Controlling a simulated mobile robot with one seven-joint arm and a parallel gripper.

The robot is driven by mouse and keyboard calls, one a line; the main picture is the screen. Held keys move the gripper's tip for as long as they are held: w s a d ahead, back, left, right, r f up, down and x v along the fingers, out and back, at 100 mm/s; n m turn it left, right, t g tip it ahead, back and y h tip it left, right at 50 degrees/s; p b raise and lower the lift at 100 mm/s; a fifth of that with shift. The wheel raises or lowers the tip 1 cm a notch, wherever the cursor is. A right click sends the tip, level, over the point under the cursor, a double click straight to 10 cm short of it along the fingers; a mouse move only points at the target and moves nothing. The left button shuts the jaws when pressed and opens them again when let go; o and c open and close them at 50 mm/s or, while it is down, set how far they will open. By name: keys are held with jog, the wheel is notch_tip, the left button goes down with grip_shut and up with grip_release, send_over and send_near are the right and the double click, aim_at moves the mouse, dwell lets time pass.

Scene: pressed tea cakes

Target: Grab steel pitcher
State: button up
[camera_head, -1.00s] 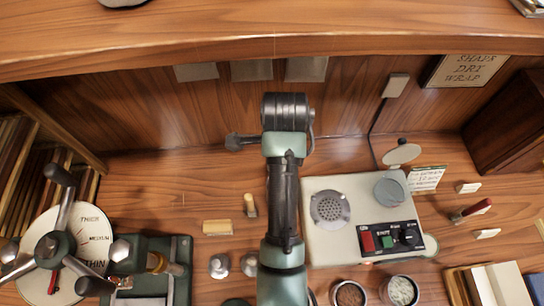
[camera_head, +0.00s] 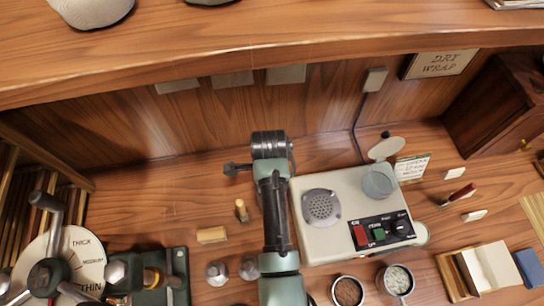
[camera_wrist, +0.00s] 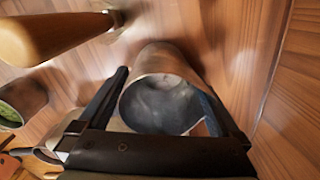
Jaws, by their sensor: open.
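The steel pitcher (camera_wrist: 160,104) shows in the wrist view as a grey metal vessel, its open round mouth facing the camera. My gripper (camera_wrist: 162,80) is open, with one dark finger on each side of the pitcher. I cannot tell whether either finger touches the wall. In the head view my arm hangs over the counter left of the cream machine. The fingers and the pitcher cannot be made out there.
A wooden handle-like piece (camera_wrist: 55,36) lies close at upper left in the wrist view, with a green-filled cup (camera_wrist: 22,102) below it. In the head view a cream machine (camera_head: 340,243) stands right of my arm. A shelf (camera_head: 300,45) overhangs the back.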

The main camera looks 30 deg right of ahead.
jog(key=shift+f, duration=1.15)
jog(key=c, duration=1.4)
jog(key=shift+w, duration=0.1)
jog(key=shift+c, duration=0.6)
jog(key=shift+r, duration=0.25)
